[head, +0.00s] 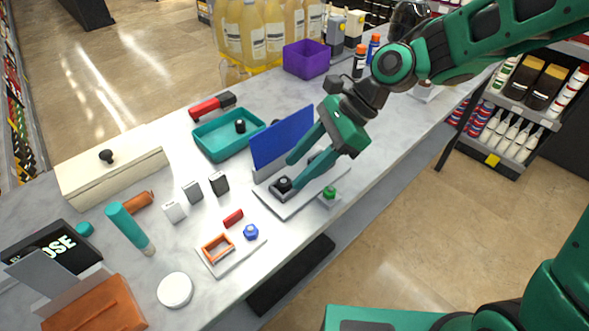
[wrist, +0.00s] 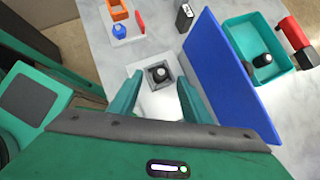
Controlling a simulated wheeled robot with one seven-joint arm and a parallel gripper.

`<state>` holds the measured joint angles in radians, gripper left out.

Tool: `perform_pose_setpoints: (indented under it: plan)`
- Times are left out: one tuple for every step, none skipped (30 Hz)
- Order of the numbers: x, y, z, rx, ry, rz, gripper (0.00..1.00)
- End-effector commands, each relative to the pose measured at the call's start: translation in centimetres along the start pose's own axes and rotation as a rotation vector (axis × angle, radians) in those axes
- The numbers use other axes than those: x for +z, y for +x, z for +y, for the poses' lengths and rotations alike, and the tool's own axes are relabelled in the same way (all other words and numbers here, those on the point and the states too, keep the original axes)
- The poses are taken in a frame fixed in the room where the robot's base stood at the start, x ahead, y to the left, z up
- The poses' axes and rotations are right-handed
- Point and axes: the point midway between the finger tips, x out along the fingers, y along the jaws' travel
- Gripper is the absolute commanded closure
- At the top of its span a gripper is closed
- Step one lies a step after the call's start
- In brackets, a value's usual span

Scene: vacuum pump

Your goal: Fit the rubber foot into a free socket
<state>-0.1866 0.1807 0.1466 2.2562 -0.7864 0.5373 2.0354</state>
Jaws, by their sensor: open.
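A black rubber foot (head: 283,183) stands in a dark square socket (wrist: 151,83) on a pale plate (head: 294,208) in front of a blue panel (head: 281,138). The foot also shows in the wrist view (wrist: 159,73), inside the socket's walls; I cannot tell how deep it sits. My gripper (head: 294,173) is open, with its fingers on either side of the foot and apart from it in the wrist view (wrist: 158,84). Another black foot (head: 240,126) is in the teal tray (head: 209,151). The gripper hides part of the plate behind it.
A green knob on a block (head: 328,194) is at the plate's right. A small tray (head: 222,266) with an orange frame, a red block (head: 233,217) and grey blocks (head: 219,183) lie to the left. The blue panel stands upright close to my gripper.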

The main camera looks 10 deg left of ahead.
Motion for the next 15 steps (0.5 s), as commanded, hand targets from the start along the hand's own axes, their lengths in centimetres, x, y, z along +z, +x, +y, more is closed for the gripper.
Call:
perform_pose_setpoints:
  plan:
    - [-0.1, -1.2, -0.2, -0.006, 0.002, 0.001, 0.56]
    - [-0.1, -1.8, -0.2, -0.006, 0.002, 0.001, 0.56]
    - [-0.1, -2.5, -0.2, -0.006, 0.002, 0.001, 0.56]
    - [-0.1, -3.1, -0.2, -0.007, 0.002, 0.001, 0.56]
    - [-0.1, -3.7, -0.2, -0.005, 0.001, 0.001, 0.56]
    - [-0.1, -4.4, -0.2, -0.006, 0.002, 0.001, 0.56]
    - [-0.1, -4.8, -0.2, -0.004, 0.002, 0.001, 0.56]
    - [-0.1, -5.3, -0.2, -0.004, 0.001, 0.000, 0.56]
    - [-0.1, -5.9, -0.2, -0.004, 0.002, 0.001, 0.56]
    - [-0.1, -6.2, -0.2, -0.003, 0.002, 0.001, 0.56]
    - [-0.1, -6.6, -0.2, -0.003, 0.001, 0.000, 0.56]
    - [-0.1, -7.0, -0.2, -0.003, 0.001, 0.000, 0.56]
    - [-0.1, -7.2, -0.1, -0.002, 0.001, 0.000, 0.56]
    - [-0.1, -7.4, -0.1, -0.001, 0.001, 0.001, 0.56]
    - [-0.1, -7.6, -0.1, -0.001, 0.001, 0.000, 0.56]
